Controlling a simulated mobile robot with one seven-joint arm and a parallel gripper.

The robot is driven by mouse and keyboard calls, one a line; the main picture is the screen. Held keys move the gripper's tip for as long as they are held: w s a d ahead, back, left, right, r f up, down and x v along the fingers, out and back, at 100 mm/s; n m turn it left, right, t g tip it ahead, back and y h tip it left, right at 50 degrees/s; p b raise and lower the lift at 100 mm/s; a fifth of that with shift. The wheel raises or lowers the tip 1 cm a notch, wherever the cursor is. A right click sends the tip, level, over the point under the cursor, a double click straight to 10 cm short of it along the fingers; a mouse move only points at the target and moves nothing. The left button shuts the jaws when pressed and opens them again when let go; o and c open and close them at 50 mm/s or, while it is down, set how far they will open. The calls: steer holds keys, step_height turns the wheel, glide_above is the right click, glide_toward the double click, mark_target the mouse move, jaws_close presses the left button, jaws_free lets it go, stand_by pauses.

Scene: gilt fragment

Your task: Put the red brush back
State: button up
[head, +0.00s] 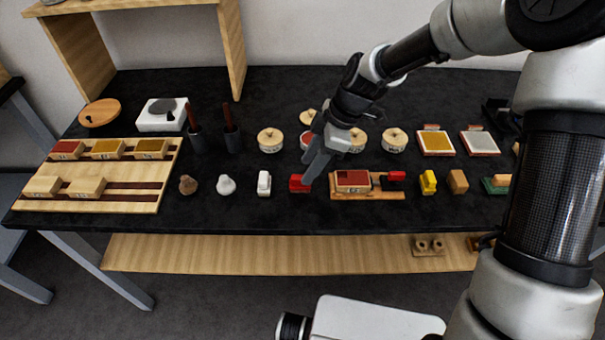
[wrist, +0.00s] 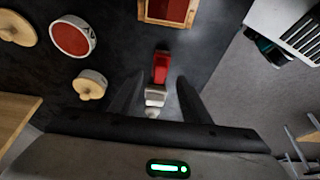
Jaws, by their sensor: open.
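A small red piece, which looks like the red brush (head: 297,184), lies on the black table in the front row, left of a wooden tray (head: 367,195). In the wrist view the red brush (wrist: 160,67) shows between and just beyond my fingertips. My gripper (head: 311,170) points down over it, open and empty, and partly covers it in the head view. I cannot tell the gap in height. The tray holds a box with a red top (head: 352,181), and a second small red piece (head: 393,177) is at its right end.
A white piece (head: 264,183) stands close left of the red brush. Yellow (head: 428,182) and tan (head: 458,181) pieces stand right of the tray. Round lidded jars (head: 271,139) stand behind. A wooden rack (head: 145,194) of boxes is at the left. The table's front edge is close.

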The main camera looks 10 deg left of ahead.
steer(key=v, duration=0.6)
